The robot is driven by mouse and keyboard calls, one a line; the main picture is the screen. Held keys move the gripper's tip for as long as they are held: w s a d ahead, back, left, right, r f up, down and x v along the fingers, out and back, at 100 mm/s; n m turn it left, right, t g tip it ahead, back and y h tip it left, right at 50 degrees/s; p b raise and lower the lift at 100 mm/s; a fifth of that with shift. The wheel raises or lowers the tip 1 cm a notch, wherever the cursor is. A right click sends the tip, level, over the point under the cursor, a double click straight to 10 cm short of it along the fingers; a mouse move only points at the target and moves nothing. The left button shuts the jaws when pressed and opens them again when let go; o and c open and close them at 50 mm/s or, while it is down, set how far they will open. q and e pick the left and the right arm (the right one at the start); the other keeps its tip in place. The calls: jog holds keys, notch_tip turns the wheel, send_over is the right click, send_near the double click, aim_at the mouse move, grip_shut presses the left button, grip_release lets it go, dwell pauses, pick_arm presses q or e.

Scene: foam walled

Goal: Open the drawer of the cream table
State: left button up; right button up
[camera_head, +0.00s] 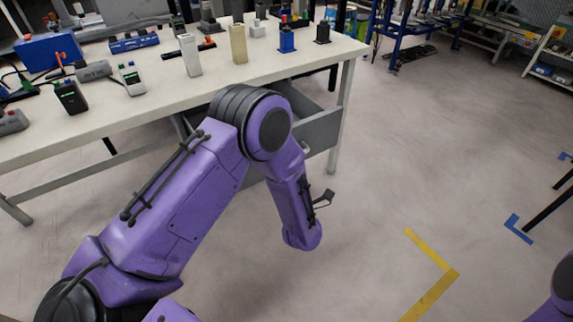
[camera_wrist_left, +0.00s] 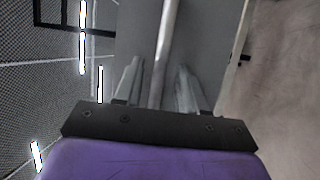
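The cream table (camera_head: 215,75) stands across the left and middle of the head view. Its grey drawer (camera_head: 320,131) hangs under the tabletop near the right end, partly hidden by my purple left arm. In the left wrist view, a pale bar-shaped handle (camera_wrist_left: 168,30) runs along the grey drawer front (camera_wrist_left: 207,40). My left gripper (camera_wrist_left: 160,75) has its fingers apart, one on each side of the handle, with gaps visible. The head view hides its fingers behind the arm. My right gripper is out of view.
Small boxes and devices, including a blue case (camera_head: 48,52) and a beige block (camera_head: 238,44), stand on the tabletop. A table leg (camera_head: 341,115) stands right of the drawer. The floor to the right is open, with a yellow tape mark (camera_head: 437,287).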

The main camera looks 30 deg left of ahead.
pick_arm(q)
jog(key=shift+d, duration=0.1)
jog(key=v, duration=1)
jog(key=shift+s+d, duration=0.15)
